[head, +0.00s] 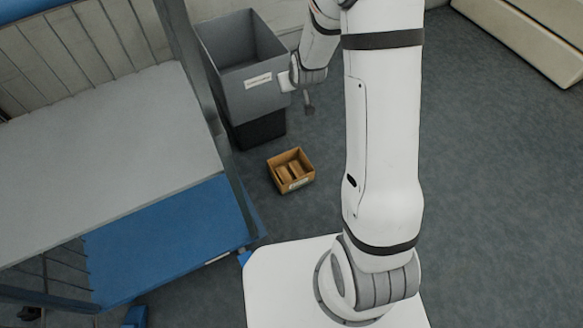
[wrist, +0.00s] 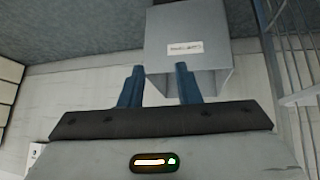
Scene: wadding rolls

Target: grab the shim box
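The shim box (head: 291,170) is a small open-topped tan box with brown pieces inside and a pale label on its front side. It sits upright on the floor in the middle of the head view. My gripper (head: 308,103) is above the floor, up and slightly right of the box in the head view, beside the grey bin. In the wrist view my gripper (wrist: 158,69) has its two dark blue fingers well apart with nothing held between them. The box does not show in the wrist view.
A tall grey bin (head: 261,100) with a white label stands behind the box; the wrist view shows a labelled grey bin (wrist: 187,25) beyond the fingers. A rack with a grey shelf (head: 100,160) and blue lower deck (head: 170,240) stands left.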

